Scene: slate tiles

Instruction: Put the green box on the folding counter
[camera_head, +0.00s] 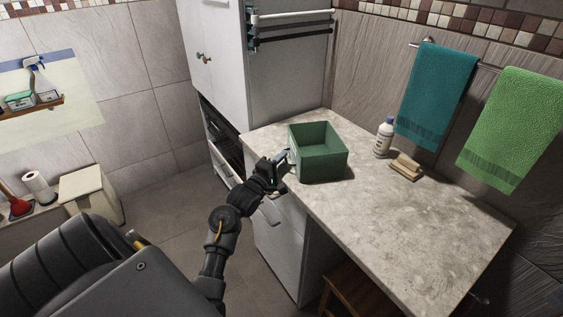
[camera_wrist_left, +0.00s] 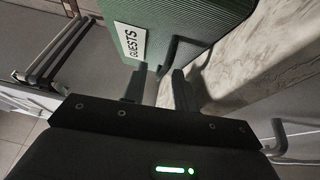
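The green box (camera_head: 320,166) is an open-topped bin standing upright on the folding counter (camera_head: 420,225), near its left edge. The counter has a mottled grey stone-like top. My left gripper (camera_head: 281,170) is beside the box's left side, at the counter edge. In the left wrist view, the green box (camera_wrist_left: 185,22) carries a white "GUESTS" label. There my left gripper (camera_wrist_left: 160,85) has its two fingers apart, with a gap between them and the box just beyond the tips. Whether a fingertip touches the box is unclear. My right gripper is not in view.
Teal (camera_head: 436,95) and green (camera_head: 512,130) towels hang above. A wooden stool (camera_head: 350,290) is under the counter. The counter's front right is clear.

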